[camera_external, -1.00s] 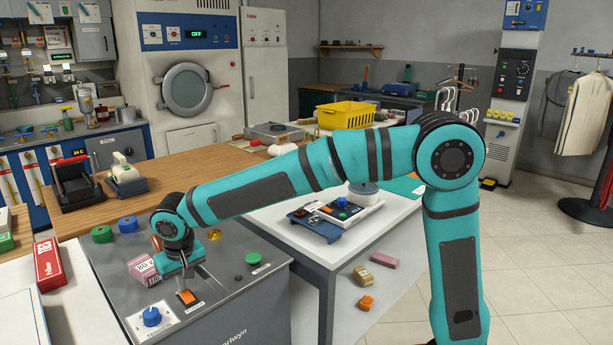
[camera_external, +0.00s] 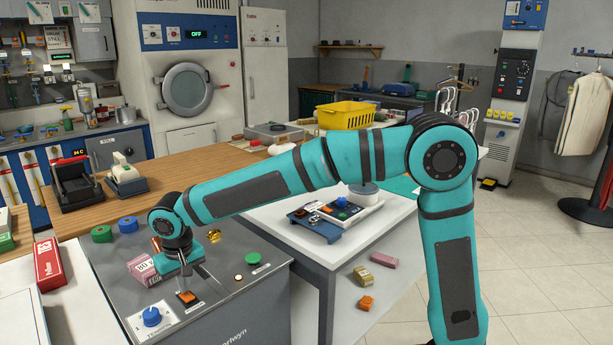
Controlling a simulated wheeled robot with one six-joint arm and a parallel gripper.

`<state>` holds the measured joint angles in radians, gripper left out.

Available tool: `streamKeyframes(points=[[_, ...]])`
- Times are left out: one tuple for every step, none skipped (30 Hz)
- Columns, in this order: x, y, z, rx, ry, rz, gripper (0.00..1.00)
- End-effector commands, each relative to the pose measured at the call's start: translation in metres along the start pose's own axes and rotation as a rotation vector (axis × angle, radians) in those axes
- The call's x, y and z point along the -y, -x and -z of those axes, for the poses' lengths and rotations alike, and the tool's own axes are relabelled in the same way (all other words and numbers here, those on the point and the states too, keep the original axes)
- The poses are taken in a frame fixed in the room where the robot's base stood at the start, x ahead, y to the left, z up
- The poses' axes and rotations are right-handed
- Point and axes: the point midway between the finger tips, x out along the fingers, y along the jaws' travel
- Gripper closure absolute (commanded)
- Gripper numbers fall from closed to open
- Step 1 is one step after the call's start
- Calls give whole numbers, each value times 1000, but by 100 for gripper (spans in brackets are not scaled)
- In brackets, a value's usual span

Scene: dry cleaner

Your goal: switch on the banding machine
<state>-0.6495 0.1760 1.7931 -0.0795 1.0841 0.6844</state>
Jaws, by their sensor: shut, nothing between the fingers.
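The banding machine appears to be the grey metal cabinet (camera_external: 262,318) at the front left, with controls on its sloping top. On it are an orange rocker switch (camera_external: 188,298) in a dark frame, a blue knob (camera_external: 152,317) on a white plate, a green button (camera_external: 253,258) and a small round lamp (camera_external: 238,277) that looks white and lit. My gripper (camera_external: 185,288) points down with its fingers shut and empty. Its tips are at the far edge of the orange switch, touching it or very close; I cannot tell which. They partly hide the switch.
Pink boxes (camera_external: 143,270) and green and blue tape rolls (camera_external: 128,224) sit near the gripper's left. A red box (camera_external: 48,262) lies further left. A white table (camera_external: 385,224) with a small blue device (camera_external: 312,225) stands to the right.

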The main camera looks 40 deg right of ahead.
Motion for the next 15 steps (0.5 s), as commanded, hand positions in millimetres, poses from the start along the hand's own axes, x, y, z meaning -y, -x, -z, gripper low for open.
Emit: streamKeyframes(points=[[0, 2, -2, -1, 0, 0, 100], [0, 2, -3, -1, 0, 0, 100], [0, 3, -4, -1, 0, 0, 100], [0, 3, -5, -1, 0, 1, 100], [0, 4, -6, -1, 0, 0, 100], [0, 4, -8, -1, 0, 0, 100], [0, 4, -8, -1, 0, 0, 100], [0, 5, -9, -1, 0, 0, 100], [0, 5, -9, -1, 0, 0, 100], [0, 5, -9, -1, 0, 0, 100], [0, 5, -9, -1, 0, 0, 100], [0, 5, -9, -1, 0, 0, 100], [0, 5, -9, -1, 0, 0, 100], [0, 5, -9, -1, 0, 0, 100], [0, 5, -9, -1, 0, 0, 100]])
